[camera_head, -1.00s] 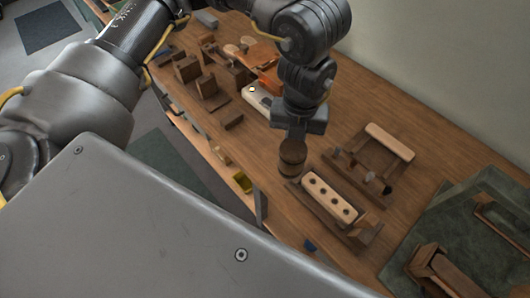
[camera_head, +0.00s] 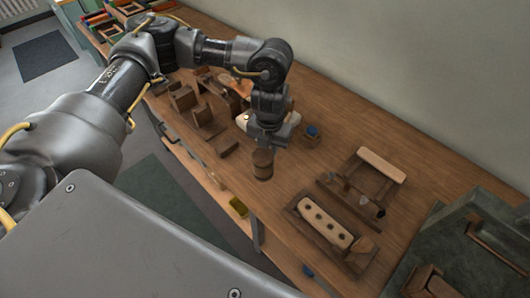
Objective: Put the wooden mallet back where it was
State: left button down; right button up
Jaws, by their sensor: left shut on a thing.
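My left gripper (camera_head: 264,140) points down over the middle of the wooden bench (camera_head: 300,165). It is shut on the wooden mallet (camera_head: 262,166), whose brown barrel-shaped head hangs below the fingers. The mallet's handle is mostly hidden by the gripper. Whether the head touches the bench top is hard to tell. My right gripper is not in view.
A pale block with a row of dark holes (camera_head: 326,222) sits in a wooden holder to the right. Behind it stands a wooden rack with a pale bar (camera_head: 382,164). A small box with a blue top (camera_head: 312,132) stands right of the gripper. Several brown blocks (camera_head: 184,99) stand left.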

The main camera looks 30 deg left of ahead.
pick_arm(q)
jog(key=f, duration=0.2)
jog(key=w+a+f, duration=0.1)
jog(key=f, duration=0.3)
jog(key=shift+w+a+p, duration=0.35)
jog(key=shift+a, duration=0.05)
jog(key=shift+f+b, duration=0.45)
jog(key=shift+f, duration=0.1)
jog(key=c, duration=1.4)
grip_release()
jog(key=shift+r, duration=0.1)
